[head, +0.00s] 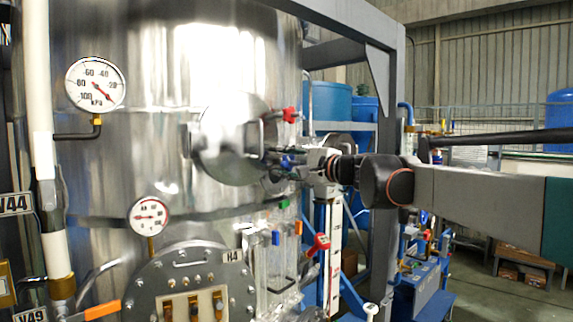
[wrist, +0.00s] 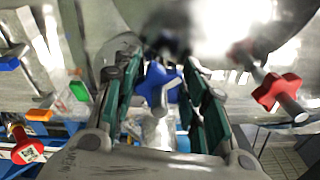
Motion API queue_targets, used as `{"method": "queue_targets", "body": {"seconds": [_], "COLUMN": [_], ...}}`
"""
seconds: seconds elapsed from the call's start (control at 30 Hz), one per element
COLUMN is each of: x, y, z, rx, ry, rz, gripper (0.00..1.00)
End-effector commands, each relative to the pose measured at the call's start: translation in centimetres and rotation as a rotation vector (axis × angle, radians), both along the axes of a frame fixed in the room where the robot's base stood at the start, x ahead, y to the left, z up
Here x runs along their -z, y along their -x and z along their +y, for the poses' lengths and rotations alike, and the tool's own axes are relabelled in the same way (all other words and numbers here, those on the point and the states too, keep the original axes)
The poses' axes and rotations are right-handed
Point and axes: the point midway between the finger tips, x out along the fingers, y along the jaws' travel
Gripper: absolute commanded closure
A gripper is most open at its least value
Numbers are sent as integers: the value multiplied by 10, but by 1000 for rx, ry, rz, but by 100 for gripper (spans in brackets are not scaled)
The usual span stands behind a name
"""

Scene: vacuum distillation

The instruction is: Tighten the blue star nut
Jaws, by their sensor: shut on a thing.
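The blue star nut (wrist: 158,82) sits between the two fingers of my gripper (wrist: 160,95) in the wrist view, below a dark blurred part of the hatch. The green-padded fingers stand on either side of it, and my gripper is shut on it. In the head view the blue star nut (head: 287,162) shows small at the lower right rim of the round steel hatch (head: 232,140). My gripper (head: 290,165) reaches it from the right there. The exact contact of the pads is too small and blurred to tell.
A red star nut (wrist: 277,90) is close on the right in the wrist view. Red (wrist: 25,145), orange (wrist: 39,115) and green (wrist: 79,91) handles lie to the left. A gauge (head: 95,83) and a grey frame post (head: 385,130) flank the hatch in the head view.

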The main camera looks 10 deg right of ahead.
Motion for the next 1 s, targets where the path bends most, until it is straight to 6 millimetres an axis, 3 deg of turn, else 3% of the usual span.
{"method": "queue_targets", "body": {"seconds": [1.0], "x": [0], "y": [-1], "z": [-1], "rx": [1], "ry": [-767], "rz": [579], "gripper": [85]}}
